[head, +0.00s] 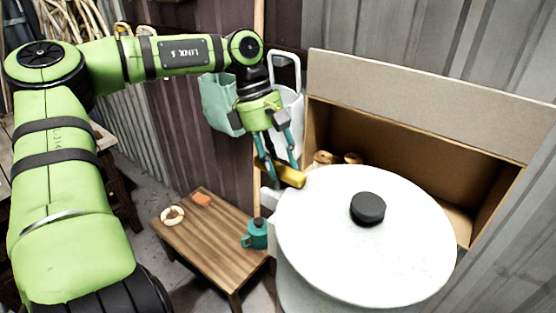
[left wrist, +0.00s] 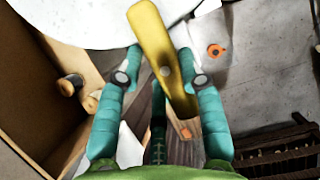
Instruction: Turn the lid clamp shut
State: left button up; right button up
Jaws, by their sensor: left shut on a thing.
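A yellow clamp lever (head: 291,178) sits at the left rim of a white round lid (head: 330,240) with a black knob (head: 368,208). In the left wrist view the clamp lever (left wrist: 152,38) runs lengthwise between the teal fingers, over the edge of the lid (left wrist: 80,22). My left gripper (head: 280,169) comes down from above and is shut on the clamp lever, with a finger on each side. The fingers hide part of the lever. The lid covers the white vessel (head: 300,292) below. My right gripper is not in view.
An open cardboard box (head: 420,95) stands right behind the lid. Teal and white containers (head: 220,105) hang behind my gripper.

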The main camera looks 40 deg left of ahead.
pick_arm(q)
jog(key=o, duration=1.2)
jog(key=shift+c, duration=0.2)
jog(key=shift+r, duration=0.15)
jog(key=v, duration=1.1)
jog(key=shift+r, duration=0.4)
jog(key=shift+a, duration=0.1)
